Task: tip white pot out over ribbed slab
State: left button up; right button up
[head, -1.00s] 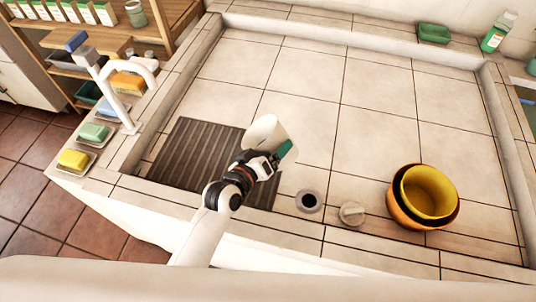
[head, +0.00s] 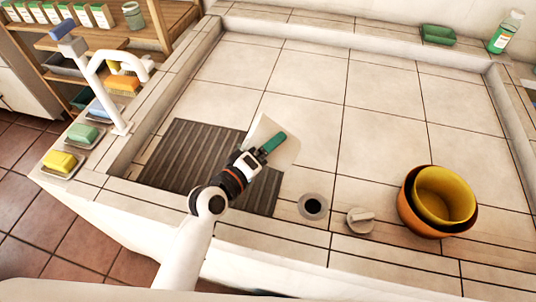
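The white pot (head: 288,153) is at the right end of the dark ribbed slab (head: 190,155) in the head view, overlapping its upper right edge. It looks tilted, and its opening and contents cannot be seen. My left gripper (head: 273,143) is at the pot, with one green fingertip lying across its near face. The other finger is hidden, and the gripper appears shut on the pot. The slab lies flat in the basin, partly covered by my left arm. My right gripper is not in view.
A drain hole (head: 313,206) and a pale knob (head: 360,221) are right of the slab. Nested yellow (head: 445,193) and orange (head: 408,205) bowls stand further right. A white tap (head: 105,85) rises at the left. The basin's tiled middle is clear.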

pick_arm(q)
jog(key=shift+w+a+f+n+t+h+b, duration=0.15)
jog(key=shift+a+f+n+h+b, duration=0.25)
jog(key=shift+n+b, duration=0.45)
jog(key=shift+a+f+n+t+h+b, duration=0.2)
jog(key=shift+f+n+b, duration=0.35)
jog(key=shift+b, duration=0.45)
jog(key=n+b, duration=0.1)
jog(key=a+n+t+b, duration=0.1)
jog(key=shift+w+a+r+n+h, duration=0.2)
jog(key=shift+r+n+h, duration=0.1)
jog(key=shift+h, duration=0.1)
jog(key=shift+a+r+n+t+b, duration=0.15)
jog(key=shift+a+n+t+b, duration=0.1)
jog(key=shift+n+b, duration=0.4)
